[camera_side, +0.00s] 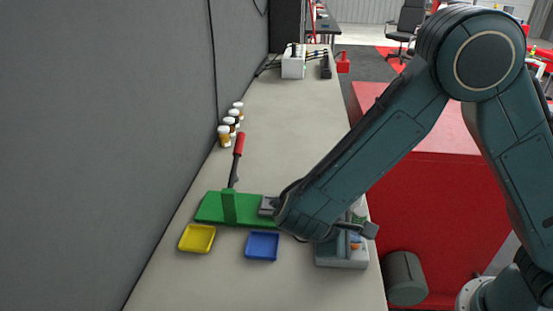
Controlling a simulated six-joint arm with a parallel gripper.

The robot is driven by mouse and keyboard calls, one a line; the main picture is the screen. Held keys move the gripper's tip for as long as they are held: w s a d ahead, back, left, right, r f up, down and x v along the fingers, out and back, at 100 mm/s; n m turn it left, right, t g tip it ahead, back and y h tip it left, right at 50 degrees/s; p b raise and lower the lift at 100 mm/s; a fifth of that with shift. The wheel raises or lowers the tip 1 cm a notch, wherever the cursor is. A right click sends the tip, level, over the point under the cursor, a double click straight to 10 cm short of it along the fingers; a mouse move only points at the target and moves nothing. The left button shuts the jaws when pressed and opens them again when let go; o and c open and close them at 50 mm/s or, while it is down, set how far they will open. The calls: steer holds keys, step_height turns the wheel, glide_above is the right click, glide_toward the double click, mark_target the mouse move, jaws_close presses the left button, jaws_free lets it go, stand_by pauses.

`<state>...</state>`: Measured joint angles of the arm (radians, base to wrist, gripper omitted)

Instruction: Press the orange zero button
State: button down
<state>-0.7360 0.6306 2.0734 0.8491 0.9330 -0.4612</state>
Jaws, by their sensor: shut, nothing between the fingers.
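A small light-grey box (341,257) stands near the right edge of the bench, partly hidden behind my wrist. A small orange button (355,246) shows on top of it, with a bit of blue just above it in the picture. My gripper (370,231) is shut and empty, close above the right side of this box. I cannot tell from this angle whether it touches the button. My wrist hides much of the box's top and its left side.
A green stand (228,208) with a red-handled lever (238,146) is left of my wrist. A yellow tray (197,238) and a blue tray (262,246) lie in front. Several small jars (229,123) line the wall.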

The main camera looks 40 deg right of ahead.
steer(key=shift+r, duration=0.1)
stand_by(0.4)
steer(key=shift+r, duration=0.65)
steer(key=shift+r, duration=0.1)
steer(key=shift+r, duration=2.45)
steer(key=shift+d+r, duration=0.1)
steer(key=s+d+r+m+t+y, duration=0.25)
steer(key=d+r+m+y, duration=0.2)
steer(key=d+r, duration=0.3)
steer(key=s+r+m+t+y, duration=0.2)
steer(key=s+r+t+y, duration=0.2)
steer(key=s, duration=0.5)
steer(key=shift+d+r+m, duration=0.35)
steer(key=shift+d+r, duration=0.1)
steer(key=shift+r, duration=0.25)
